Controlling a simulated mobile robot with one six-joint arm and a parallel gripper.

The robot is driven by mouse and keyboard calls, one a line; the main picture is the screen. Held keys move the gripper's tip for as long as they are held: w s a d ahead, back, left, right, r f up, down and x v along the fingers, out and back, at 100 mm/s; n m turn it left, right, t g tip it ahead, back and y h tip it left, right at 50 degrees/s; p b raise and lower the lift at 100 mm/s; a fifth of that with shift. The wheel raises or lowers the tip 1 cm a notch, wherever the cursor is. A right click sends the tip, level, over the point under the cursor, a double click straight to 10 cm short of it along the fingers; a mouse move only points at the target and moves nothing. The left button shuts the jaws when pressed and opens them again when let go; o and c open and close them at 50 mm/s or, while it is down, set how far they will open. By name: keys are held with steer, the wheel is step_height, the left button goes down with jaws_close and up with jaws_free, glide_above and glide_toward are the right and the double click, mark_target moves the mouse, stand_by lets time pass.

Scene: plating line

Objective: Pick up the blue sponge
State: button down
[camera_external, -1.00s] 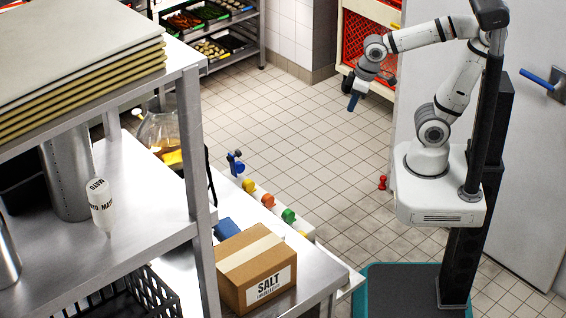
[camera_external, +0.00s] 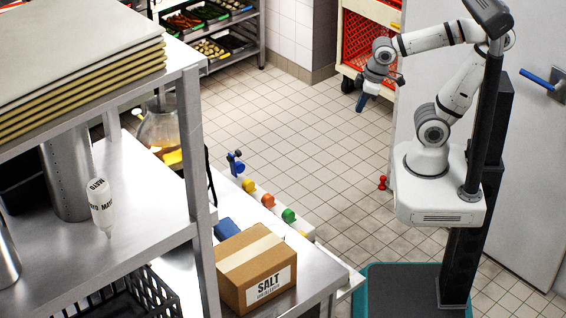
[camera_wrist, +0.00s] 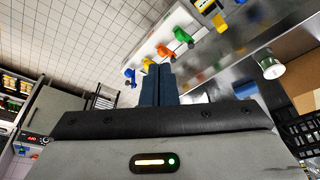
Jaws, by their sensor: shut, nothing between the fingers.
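The blue sponge (camera_external: 226,229) appears as a small blue block on the steel counter, just behind the salt box in the external view. My gripper (camera_external: 361,103) hangs in open air over the tiled floor, well to the right of the counter and far from the sponge. Its dark blue fingers (camera_wrist: 159,75) are together and empty in the wrist view.
The cardboard salt box (camera_external: 257,268) stands right beside the sponge. A shelf with a post (camera_external: 196,150) and a mayo bottle (camera_external: 101,205) stands on the left. Several coloured taps (camera_external: 268,201) line the counter's edge. Open floor lies between the counter and my base.

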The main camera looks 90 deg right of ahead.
steer(key=c, duration=2.1)
jaws_free()
steer(key=o, duration=2.1)
steer(key=n+y+b, duration=0.2)
steer(key=n+y, duration=0.1)
steer(key=n, duration=0.4)
glide_above(228, 227)
steer(key=s+d, duration=0.1)
steer(key=s, duration=0.2)
step_height(228, 227, down, 16)
steer(key=r, duration=0.1)
steer(key=shift+w+d+p+x, duration=0.1)
steer(key=shift+d+p+x, duration=0.15)
steer(key=shift+x, duration=0.9)
steer(key=shift+w+d+p+x, duration=0.1)
steer(key=shift+p+x, duration=0.25)
steer(key=shift+x, duration=0.8)
steer(key=shift+w+d+p+x, duration=0.1)
steer(key=shift+d+p+x, duration=0.15)
steer(key=shift+x, duration=0.9)
